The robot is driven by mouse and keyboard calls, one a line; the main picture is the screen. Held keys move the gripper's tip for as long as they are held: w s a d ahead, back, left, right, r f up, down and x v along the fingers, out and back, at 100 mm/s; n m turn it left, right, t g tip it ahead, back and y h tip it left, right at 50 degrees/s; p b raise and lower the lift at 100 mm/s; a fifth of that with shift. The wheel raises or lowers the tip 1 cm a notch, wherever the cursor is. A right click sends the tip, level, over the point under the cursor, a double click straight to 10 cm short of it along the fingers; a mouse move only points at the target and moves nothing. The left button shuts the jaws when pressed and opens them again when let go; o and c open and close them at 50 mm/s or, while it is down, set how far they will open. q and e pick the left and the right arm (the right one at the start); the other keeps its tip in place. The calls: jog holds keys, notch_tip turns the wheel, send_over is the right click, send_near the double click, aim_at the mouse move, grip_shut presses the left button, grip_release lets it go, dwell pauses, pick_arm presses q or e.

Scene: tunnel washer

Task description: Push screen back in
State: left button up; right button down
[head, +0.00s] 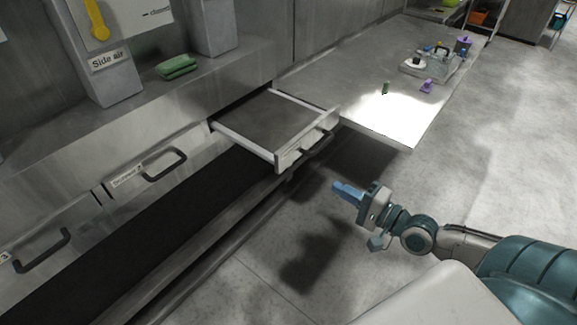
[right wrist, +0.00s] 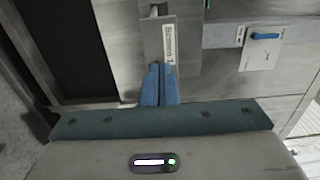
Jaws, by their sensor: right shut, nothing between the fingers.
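The screen (head: 268,121) is a flat dark mesh in a pale frame, pulled out of the steel washer like a drawer. Its front panel (head: 290,157) carries a dark bar handle (head: 318,145). My right gripper (head: 345,191) is shut and empty, with blue fingers, in front of and below the handle, apart from it in the head view. In the right wrist view the shut blue fingers (right wrist: 159,85) point at a steel face with a label reading "Screen 1" (right wrist: 169,43). My left gripper is not in view.
A steel table (head: 360,75) right of the screen holds a caddy (head: 440,58) and small items. A green block (head: 177,67) lies on the ledge. Closed panels with handles (head: 165,165) line the left. The floor on the right is clear.

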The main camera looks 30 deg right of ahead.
aim_at(227, 127)
jog(key=b+x, duration=0.2)
jog(key=x, duration=1)
jog(key=shift+w, duration=0.25)
jog(key=shift+x, duration=0.8)
jog(key=shift+w+a, duration=0.2)
jog(key=shift+w, duration=0.35)
jog(key=b+x, duration=0.5)
jog(key=x, duration=1.9)
jog(key=shift+w+a+f, duration=0.1)
jog(key=shift+w+a, duration=0.05)
jog(key=shift+w, duration=0.25)
jog(key=shift+r, duration=0.3)
jog(key=shift+r, duration=0.1)
